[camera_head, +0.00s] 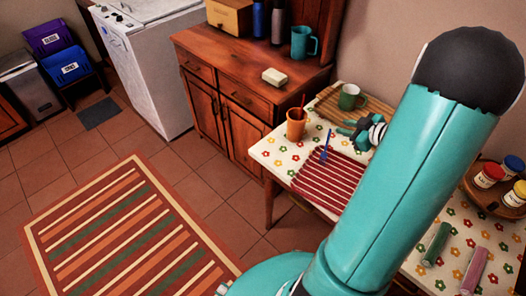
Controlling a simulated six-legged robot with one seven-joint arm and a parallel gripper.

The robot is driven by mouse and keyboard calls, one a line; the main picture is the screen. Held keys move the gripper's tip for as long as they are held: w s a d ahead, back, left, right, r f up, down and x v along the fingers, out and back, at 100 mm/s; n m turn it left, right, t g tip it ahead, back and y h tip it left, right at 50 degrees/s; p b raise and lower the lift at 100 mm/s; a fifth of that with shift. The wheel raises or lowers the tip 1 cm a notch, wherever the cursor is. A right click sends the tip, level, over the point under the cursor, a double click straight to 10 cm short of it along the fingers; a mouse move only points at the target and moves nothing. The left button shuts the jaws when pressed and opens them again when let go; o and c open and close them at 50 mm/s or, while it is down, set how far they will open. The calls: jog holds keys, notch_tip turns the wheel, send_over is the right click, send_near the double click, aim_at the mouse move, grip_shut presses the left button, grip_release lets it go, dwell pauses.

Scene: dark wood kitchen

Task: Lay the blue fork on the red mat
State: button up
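The blue fork (325,148) shows just left of my gripper, its lower end over the far edge of the red mat (318,183). I cannot tell whether the fork rests on the mat or is above it. The red mat has pale stripes and lies on the flowered table; my arm hides its right part. My gripper (343,128) is small in view, above the table beyond the mat, with its fingers towards the fork. Whether the fingers touch the fork or are open is too small to tell.
An orange cup (297,124) with a red utensil stands left of the fork. A green mug (349,97) stands on a wooden board (328,103) behind my gripper. Jars on a round tray (477,197) and green and pink items (437,244) are at right. A wooden cabinet (238,118) stands behind.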

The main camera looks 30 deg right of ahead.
jog(key=w+a+r+m+h, duration=0.25)
jog(key=w+r+h, duration=0.35)
jog(key=r, duration=0.5)
jog(key=a+r+m+g+h, duration=0.2)
jog(key=a+r, duration=0.5)
jog(key=a, duration=0.2)
jog(key=s+a+g+y, duration=0.2)
jog(key=s+a, duration=0.6)
jog(key=a, duration=0.4)
jog(key=s+a+m+g+y, duration=0.1)
jog(key=s+a+g+y, duration=0.1)
jog(key=s+a, duration=0.6)
jog(key=a+y, duration=0.1)
jog(key=a, duration=0.3)
jog(key=shift+s+y, duration=0.2)
jog(key=shift+y, duration=0.2)
